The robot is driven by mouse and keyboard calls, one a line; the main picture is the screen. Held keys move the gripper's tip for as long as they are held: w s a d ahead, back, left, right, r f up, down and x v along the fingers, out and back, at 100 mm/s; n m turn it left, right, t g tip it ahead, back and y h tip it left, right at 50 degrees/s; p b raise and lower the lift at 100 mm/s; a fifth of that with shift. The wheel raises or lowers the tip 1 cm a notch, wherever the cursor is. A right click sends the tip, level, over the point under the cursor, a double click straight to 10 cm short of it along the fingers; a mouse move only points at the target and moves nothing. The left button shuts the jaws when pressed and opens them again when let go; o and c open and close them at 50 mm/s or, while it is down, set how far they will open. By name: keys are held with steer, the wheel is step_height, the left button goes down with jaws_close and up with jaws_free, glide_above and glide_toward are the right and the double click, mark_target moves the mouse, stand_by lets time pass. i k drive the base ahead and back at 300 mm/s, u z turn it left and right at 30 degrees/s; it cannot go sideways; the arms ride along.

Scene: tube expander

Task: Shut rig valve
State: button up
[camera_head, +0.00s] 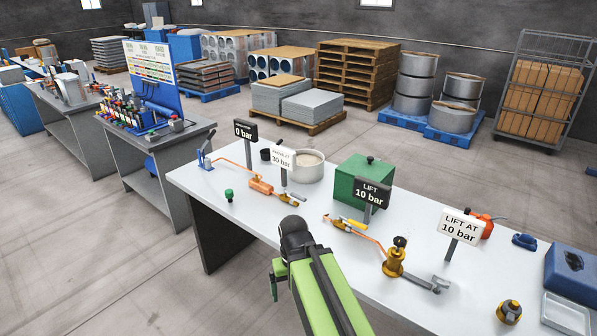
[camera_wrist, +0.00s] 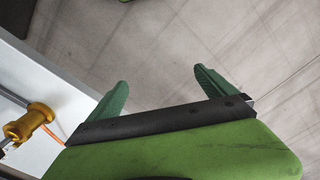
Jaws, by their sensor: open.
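The white workbench (camera_head: 225,195) carries a rig of brass fittings and orange hoses. A small valve with a yellow lever (camera_head: 357,224) sits near its middle. Another small brass and yellow fitting (camera_head: 291,199) lies at the end of an orange cylinder (camera_head: 262,187). A brass body with a black knob (camera_head: 394,262) stands further right. I cannot tell which is the rig valve. My gripper (camera_head: 275,279) is off the bench's front edge, partly hidden by my arm. In the wrist view my gripper (camera_wrist: 163,85) is open and empty over the floor. A brass fitting (camera_wrist: 36,117) shows at left.
Signs reading 0 bar (camera_head: 246,130), 10 bar (camera_head: 371,193) and others stand on the bench. A green box (camera_head: 362,178), a pot (camera_head: 307,168) and a blue case (camera_head: 572,272) are also there. The floor in front of the bench (camera_head: 110,275) is clear.

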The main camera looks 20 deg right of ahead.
mark_target(353, 223)
steer(key=z, duration=0.6)
steer(key=i, duration=1)
steer(key=z, duration=0.25)
steer(key=k, duration=1.25)
steer(key=u, duration=0.05)
